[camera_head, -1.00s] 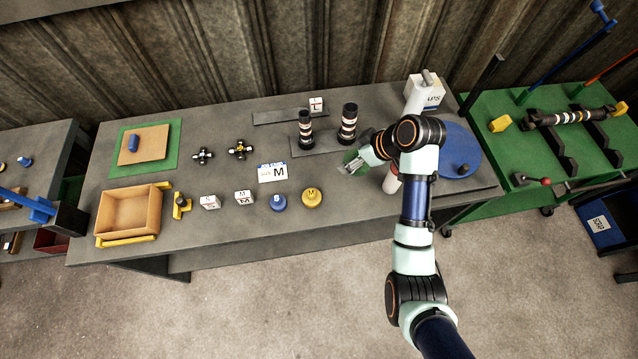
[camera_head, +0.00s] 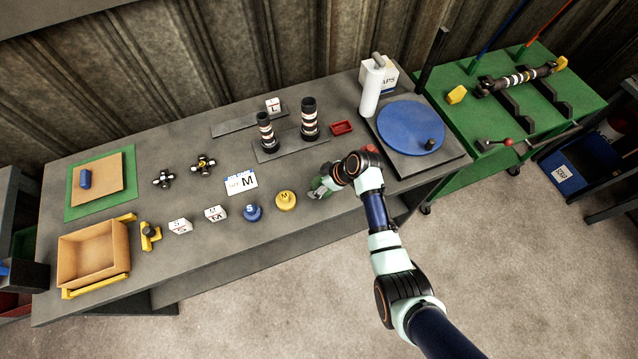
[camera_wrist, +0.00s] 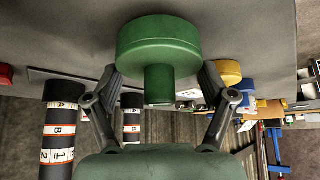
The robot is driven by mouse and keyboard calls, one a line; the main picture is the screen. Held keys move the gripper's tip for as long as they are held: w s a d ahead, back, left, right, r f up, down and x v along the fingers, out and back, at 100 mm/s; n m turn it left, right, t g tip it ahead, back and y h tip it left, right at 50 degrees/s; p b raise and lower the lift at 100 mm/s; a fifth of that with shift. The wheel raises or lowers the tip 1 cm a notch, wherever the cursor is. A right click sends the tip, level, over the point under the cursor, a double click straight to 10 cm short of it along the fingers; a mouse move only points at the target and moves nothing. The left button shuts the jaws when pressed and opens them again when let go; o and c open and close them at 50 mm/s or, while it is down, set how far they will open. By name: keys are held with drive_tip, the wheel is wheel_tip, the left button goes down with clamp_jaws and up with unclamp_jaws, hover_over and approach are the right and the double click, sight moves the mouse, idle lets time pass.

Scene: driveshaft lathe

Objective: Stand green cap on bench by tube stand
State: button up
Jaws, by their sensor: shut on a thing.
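The green cap (camera_wrist: 158,45) shows large in the wrist view, a wide round head with a narrower stem pointing back toward my gripper (camera_wrist: 158,75). My fingers are shut on it, one on each side. In the head view my gripper (camera_head: 320,189) is low over the front part of the bench (camera_head: 230,240), right of the yellow cap. There the green cap is mostly hidden, and I cannot tell whether it touches the bench. The tube stand (camera_head: 283,146) is a dark plate behind my gripper, with two black, white-and-orange-banded tubes (camera_head: 309,118) upright on it.
A yellow cap (camera_head: 286,200) and a blue cap (camera_head: 252,212) stand left of my gripper. A blue turntable (camera_head: 410,128) and white bottle (camera_head: 370,95) are at the right. Bare bench lies between stand and gripper.

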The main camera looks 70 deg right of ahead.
drive_tip(key=shift+f, duration=0.5)
drive_tip(key=shift+f, duration=0.2)
drive_tip(key=o, duration=1)
drive_tip(key=shift+c, duration=0.2)
drive_tip(key=shift+r, duration=0.3)
drive_tip(key=p+v, duration=0.2)
drive_tip(key=v, duration=0.9)
drive_tip(key=shift+s+r, duration=0.25)
drive_tip(key=shift+r, duration=0.1)
